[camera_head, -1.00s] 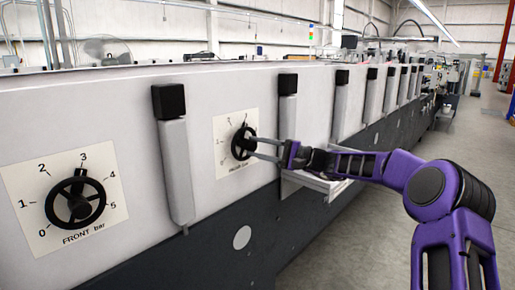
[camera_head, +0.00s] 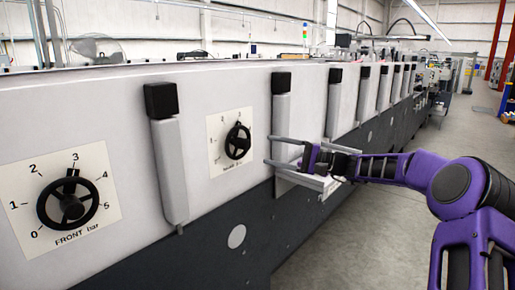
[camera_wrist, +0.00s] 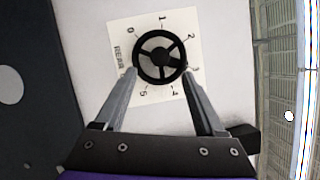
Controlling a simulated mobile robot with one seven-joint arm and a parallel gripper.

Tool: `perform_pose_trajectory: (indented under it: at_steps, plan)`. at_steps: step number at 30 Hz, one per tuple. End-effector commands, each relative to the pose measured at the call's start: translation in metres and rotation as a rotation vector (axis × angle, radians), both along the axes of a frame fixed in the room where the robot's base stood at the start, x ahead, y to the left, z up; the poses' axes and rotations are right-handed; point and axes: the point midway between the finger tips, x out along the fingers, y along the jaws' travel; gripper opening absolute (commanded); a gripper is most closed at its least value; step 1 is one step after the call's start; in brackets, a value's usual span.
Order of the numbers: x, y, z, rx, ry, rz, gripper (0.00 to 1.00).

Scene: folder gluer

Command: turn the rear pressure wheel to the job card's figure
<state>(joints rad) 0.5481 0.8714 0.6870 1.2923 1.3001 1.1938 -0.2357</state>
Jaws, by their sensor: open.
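The rear pressure wheel (camera_head: 238,142) is a black spoked handwheel on a white dial plate (camera_head: 216,160) in the middle of the head view. The wheel fills the upper centre of the wrist view (camera_wrist: 160,58), with figures 0 to 5 around it. A small black lug shows at its top in the head view; its exact figure is too small to read. My gripper (camera_head: 267,150) is open and empty, just right of the wheel and apart from it. In the wrist view its fingertips (camera_wrist: 160,70) overlap the wheel's lower sides. I see no readable job card.
The front wheel (camera_head: 72,207) is at lower left, its lug near 3. Grey upright bars with black caps (camera_head: 160,100) jut from the white machine panel on both sides of the rear dial. The floor at right is clear.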

Motion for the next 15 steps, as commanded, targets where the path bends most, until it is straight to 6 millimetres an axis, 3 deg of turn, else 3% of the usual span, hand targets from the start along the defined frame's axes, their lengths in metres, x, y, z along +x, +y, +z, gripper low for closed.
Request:
perform_pose_trajectory:
  at_steps: [6,15]
  plan:
    - [-0.015,-0.053,-0.005,-0.001,0.000,-0.003,0.72]
    - [-0.027,-0.093,-0.009,0.000,0.000,-0.001,0.72]
